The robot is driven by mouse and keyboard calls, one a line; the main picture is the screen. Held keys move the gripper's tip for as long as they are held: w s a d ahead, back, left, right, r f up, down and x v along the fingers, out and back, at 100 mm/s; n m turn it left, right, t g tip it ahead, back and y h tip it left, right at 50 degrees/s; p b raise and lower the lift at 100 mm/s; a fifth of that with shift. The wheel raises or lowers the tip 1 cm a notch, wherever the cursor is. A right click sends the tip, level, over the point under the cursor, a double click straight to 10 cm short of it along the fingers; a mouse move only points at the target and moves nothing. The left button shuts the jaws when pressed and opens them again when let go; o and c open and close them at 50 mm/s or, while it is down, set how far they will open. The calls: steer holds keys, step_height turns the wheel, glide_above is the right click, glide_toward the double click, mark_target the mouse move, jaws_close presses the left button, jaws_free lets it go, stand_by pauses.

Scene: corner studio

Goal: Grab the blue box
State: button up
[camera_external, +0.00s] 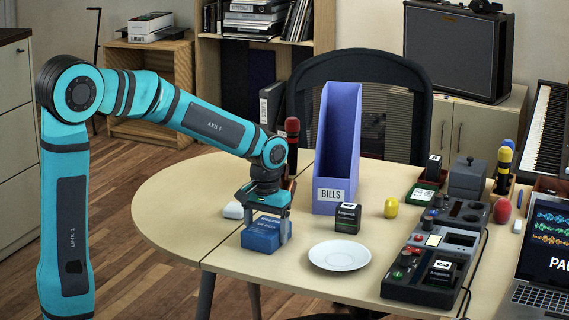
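The blue box (261,236) is a small block with pale lettering on its side. It is on the wooden table (172,207), left of a white plate. My gripper (266,226) points down over the box from above. Its grey fingers are on either side of the box, one near its right end and one at its left, partly hidden. I cannot tell whether the fingers touch the box or whether it is slightly off the table.
A purple file holder (338,150) labelled BILLS stands behind the gripper. A black cube (347,218) and the white plate (339,255) are to the right. A white object (233,210) lies behind left. Devices (432,260) and a laptop (540,260) crowd the right. The table's left is clear.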

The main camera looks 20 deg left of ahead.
steer(key=c, duration=0.6)
steer(key=shift+r, duration=0.15)
